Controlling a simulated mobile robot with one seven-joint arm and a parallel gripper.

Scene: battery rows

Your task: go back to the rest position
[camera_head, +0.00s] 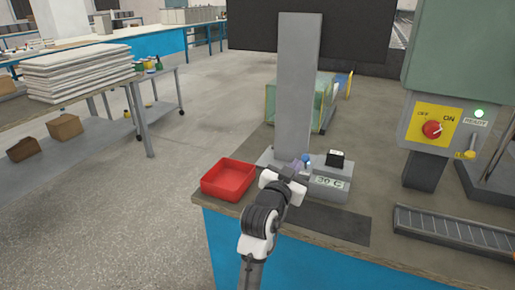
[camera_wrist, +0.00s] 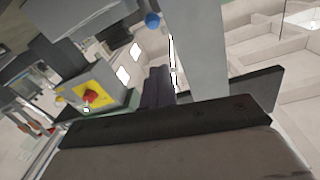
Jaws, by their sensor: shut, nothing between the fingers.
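My gripper (camera_head: 299,166) shows in the head view at the end of my white and black arm. It is over the front of the workbench, by the foot of a tall grey post (camera_head: 299,75) and left of a small grey unit (camera_head: 328,188) with a label that seems to read "30 C". Its fingers are small here and partly blend with the post's base. In the wrist view the dark fingers (camera_wrist: 158,86) are together, with nothing held between them.
A red tray (camera_head: 228,179) lies left of my gripper near the bench edge. A black block (camera_head: 336,159) sits on the grey unit. Right stands a green machine (camera_head: 460,60) with a red knob (camera_head: 432,129). A small blue ball (camera_wrist: 152,19) shows in the wrist view.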

